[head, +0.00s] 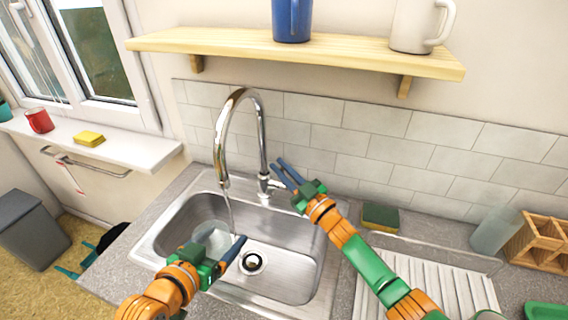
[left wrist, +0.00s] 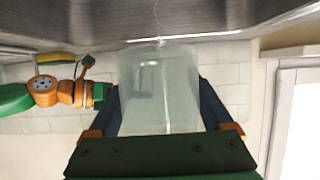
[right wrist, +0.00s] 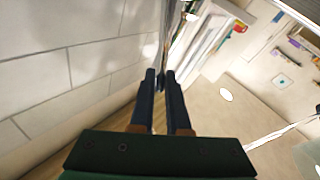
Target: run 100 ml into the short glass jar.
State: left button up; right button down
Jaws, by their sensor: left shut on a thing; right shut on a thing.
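The short glass jar (head: 211,236) is clear and is held over the left part of the sink basin. My left gripper (head: 224,248) is shut on it, with a finger on each side of the jar (left wrist: 160,95) in the left wrist view. A thin stream of water (head: 230,208) runs from the faucet (head: 239,95) spout down to the jar's mouth. The water level and any markings on the jar cannot be read. My right gripper (head: 283,169) is shut at the faucet lever (head: 272,184), right of the spout; the lever is mostly hidden between the fingers.
The steel sink (head: 295,270) has a dark drain (head: 253,262) right of the jar. A sponge (head: 380,216), another clear glass vessel (head: 494,232) and a wooden crate (head: 541,240) stand at the right. A shelf with mugs (head: 292,20) hangs above.

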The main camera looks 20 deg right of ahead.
jog(key=shift+s+a+f+n+t+y, duration=0.35)
jog(key=shift+s+n+y, duration=0.25)
jog(key=shift+n, duration=0.3)
jog(key=c, duration=0.9)
grip_release()
notch_tip(320, 180, up, 10)
